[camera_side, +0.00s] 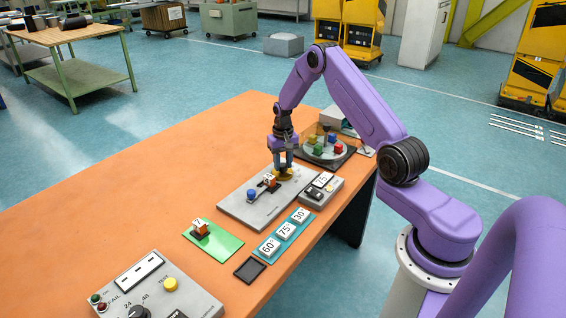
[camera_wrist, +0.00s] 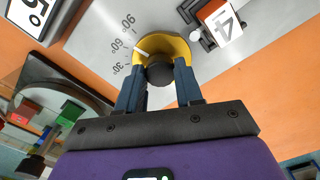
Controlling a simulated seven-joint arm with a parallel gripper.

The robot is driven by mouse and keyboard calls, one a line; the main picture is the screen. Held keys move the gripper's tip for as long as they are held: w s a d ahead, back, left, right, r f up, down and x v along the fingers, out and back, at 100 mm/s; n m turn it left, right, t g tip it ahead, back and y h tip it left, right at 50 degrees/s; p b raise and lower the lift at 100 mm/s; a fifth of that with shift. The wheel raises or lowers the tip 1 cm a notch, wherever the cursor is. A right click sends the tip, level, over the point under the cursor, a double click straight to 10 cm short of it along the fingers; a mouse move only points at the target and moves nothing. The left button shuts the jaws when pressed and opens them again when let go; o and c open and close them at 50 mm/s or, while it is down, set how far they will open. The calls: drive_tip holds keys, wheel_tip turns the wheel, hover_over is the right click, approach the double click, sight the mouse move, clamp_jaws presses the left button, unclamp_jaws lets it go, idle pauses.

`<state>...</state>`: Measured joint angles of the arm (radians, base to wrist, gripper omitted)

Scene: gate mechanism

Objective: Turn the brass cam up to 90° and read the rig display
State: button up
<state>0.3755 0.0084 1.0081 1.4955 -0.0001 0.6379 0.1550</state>
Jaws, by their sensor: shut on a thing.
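The brass cam (camera_wrist: 178,45) sits on the grey plate (camera_wrist: 85,40), with a dark round knob (camera_wrist: 160,74) at its middle. My gripper (camera_wrist: 160,78) points down and is shut on this knob. The cam's white mark points toward the printed 60°, between the 30° and 90° labels. In the side view the cam (camera_side: 284,175) shows under my gripper (camera_side: 283,165). A grey box (camera_side: 322,189) beside the plate bears a tile that seems to read 15.
An orange block (camera_side: 270,182) with a numbered face and a blue knob (camera_side: 251,195) are on the plate. Cards 60, 75 and 30 lie on a teal strip (camera_side: 257,252). Another orange block (camera_side: 201,228) is on a green mat (camera_side: 228,243). A round tray with coloured blocks (camera_side: 325,150) stands behind.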

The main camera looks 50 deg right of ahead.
sight(283, 165)
drive_tip(key=shift+m, duration=1.3)
drive_tip(key=o, duration=1)
drive_tip(key=shift+o, duration=0.2)
wheel_tip(283, 165, up, 18)
drive_tip(key=shift+f, duration=0.25)
